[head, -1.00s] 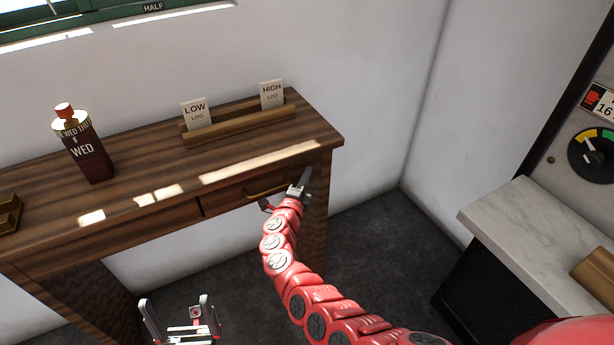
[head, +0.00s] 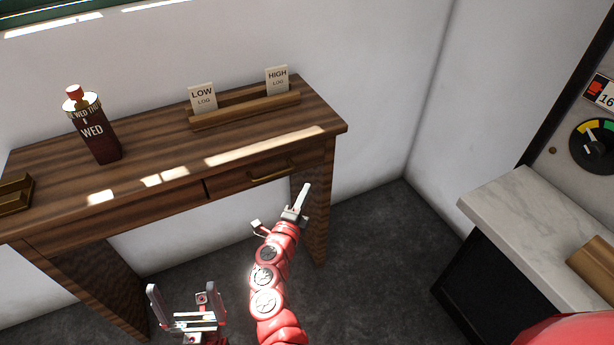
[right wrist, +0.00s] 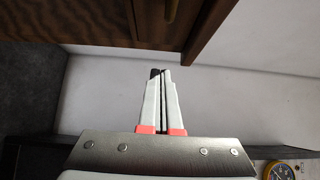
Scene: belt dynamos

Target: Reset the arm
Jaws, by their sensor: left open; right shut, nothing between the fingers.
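My right gripper (head: 304,190) is at the end of the red arm, in front of the desk's right side and below the drawer handle (head: 272,171). In the right wrist view its two fingers (right wrist: 160,72) are together with nothing between them. It looks apart from the handle. My left gripper (head: 186,290) is low in the head view, in front of the desk, with its two fingers spread and empty.
The wooden desk (head: 160,155) holds a dark bottle-like block marked WED (head: 98,133) and a rack (head: 245,110) with LOW (head: 203,98) and HIGH (head: 278,80) cards. A marble-topped counter (head: 515,210) stands at right. Dark floor (head: 375,255) between them is clear.

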